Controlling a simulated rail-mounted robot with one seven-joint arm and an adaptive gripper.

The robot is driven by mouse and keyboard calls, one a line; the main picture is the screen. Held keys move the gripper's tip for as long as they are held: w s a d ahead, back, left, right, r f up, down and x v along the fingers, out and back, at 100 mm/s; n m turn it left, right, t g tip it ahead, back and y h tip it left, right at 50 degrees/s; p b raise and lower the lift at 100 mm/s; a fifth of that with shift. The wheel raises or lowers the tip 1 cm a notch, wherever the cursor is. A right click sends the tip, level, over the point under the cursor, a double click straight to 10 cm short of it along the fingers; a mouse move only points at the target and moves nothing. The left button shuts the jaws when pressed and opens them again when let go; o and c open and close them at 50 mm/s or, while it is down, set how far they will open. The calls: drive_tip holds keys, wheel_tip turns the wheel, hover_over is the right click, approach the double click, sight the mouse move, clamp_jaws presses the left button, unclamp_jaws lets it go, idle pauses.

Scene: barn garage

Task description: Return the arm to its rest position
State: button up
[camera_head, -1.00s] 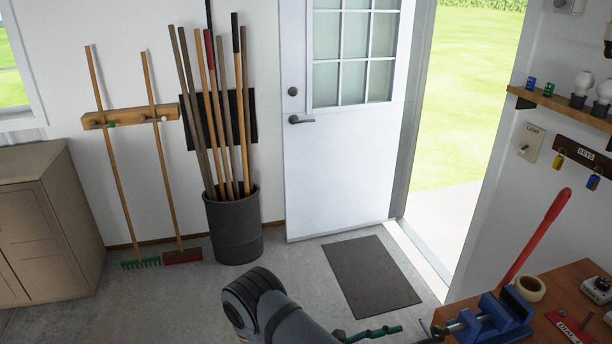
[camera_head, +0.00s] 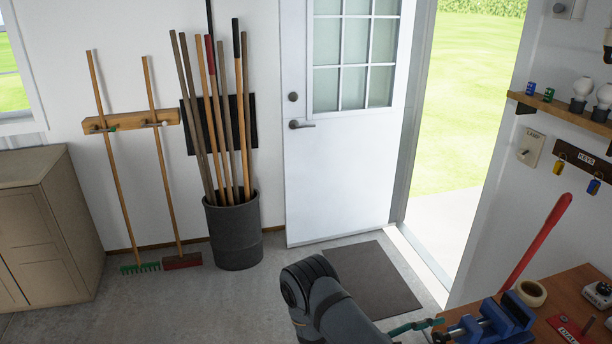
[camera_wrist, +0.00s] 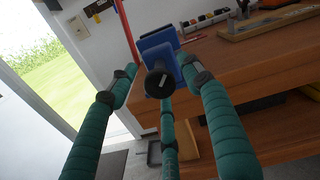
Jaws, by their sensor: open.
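My gripper shows in the wrist view (camera_wrist: 158,75) with its teal padded fingers spread apart and nothing held between them. A blue vise (camera_wrist: 158,52) on the workbench edge appears beyond the fingers, its dark round screw end facing me. In the head view, part of my gripper (camera_head: 415,327) shows as a teal finger at the bottom, just left of the blue vise (camera_head: 498,320). My grey arm crosses the lower middle of that view, above the floor and partly in front of the dark mat.
The dark mat (camera_head: 378,277) lies before the white door (camera_head: 340,180). A bin of poles (camera_head: 235,235) and a cabinet (camera_head: 45,225) stand left.

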drive_tip(key=m, duration=0.2)
drive_tip(key=shift+d+m, duration=0.15)
drive_tip(key=shift+m, duration=0.15)
drive_tip(key=m, duration=0.6)
drive_tip(key=m+p, duration=0.1)
drive_tip(key=m, duration=0.2)
drive_tip(key=shift+m, duration=0.4)
drive_tip(key=m, duration=0.3)
drive_tip(key=shift+m+p, duration=0.35)
drive_tip(key=shift+m, duration=0.05)
